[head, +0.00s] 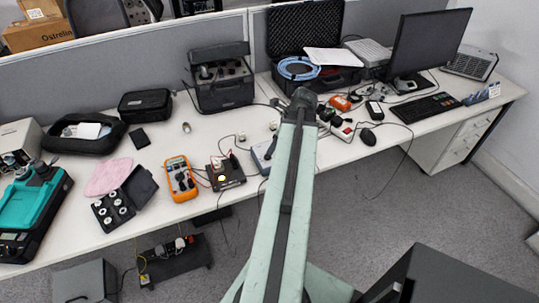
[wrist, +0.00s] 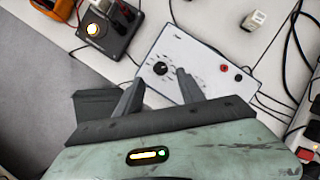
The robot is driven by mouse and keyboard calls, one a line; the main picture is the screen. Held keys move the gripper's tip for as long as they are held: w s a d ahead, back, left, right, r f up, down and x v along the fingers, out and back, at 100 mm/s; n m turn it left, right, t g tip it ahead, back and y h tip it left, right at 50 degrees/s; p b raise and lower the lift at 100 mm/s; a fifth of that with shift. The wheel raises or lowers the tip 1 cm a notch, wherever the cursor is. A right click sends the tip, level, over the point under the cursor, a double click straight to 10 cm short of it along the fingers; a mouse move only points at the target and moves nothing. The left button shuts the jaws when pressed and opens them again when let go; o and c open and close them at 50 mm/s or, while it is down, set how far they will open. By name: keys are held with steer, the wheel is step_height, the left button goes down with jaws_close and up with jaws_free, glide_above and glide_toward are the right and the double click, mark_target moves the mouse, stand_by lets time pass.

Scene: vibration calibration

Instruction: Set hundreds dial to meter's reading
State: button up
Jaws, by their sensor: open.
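The orange handheld meter (head: 180,178) lies on the desk left of centre in the head view; its reading is too small to make out. A white box (wrist: 200,48) with a black dial (wrist: 160,68), printed marks and red and black sockets fills the middle of the wrist view. In the head view this white box (head: 262,153) is partly hidden by my arm. My gripper (wrist: 157,90) is open and empty. Its fingers stand apart, just below the dial in the picture; no contact is visible. The dial's setting cannot be read, and part of the box is hidden behind my right finger.
A dark box with a lit lamp (wrist: 100,28) stands left of the white box, with leads running from it. A white plug adapter (wrist: 253,20) and loose cables lie to the right, near a power strip (wrist: 308,130). The desk's front edge runs close by.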

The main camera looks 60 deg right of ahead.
mark_target(270, 157)
steer(key=b+x, duration=0.4)
steer(key=x, duration=0.1)
steer(key=shift+f, duration=0.3)
steer(key=shift+w+f+b, duration=0.25)
steer(key=shift+f+b, duration=0.1)
steer(key=shift+b, duration=0.1)
steer(key=shift+r, duration=0.1)
jaws_close()
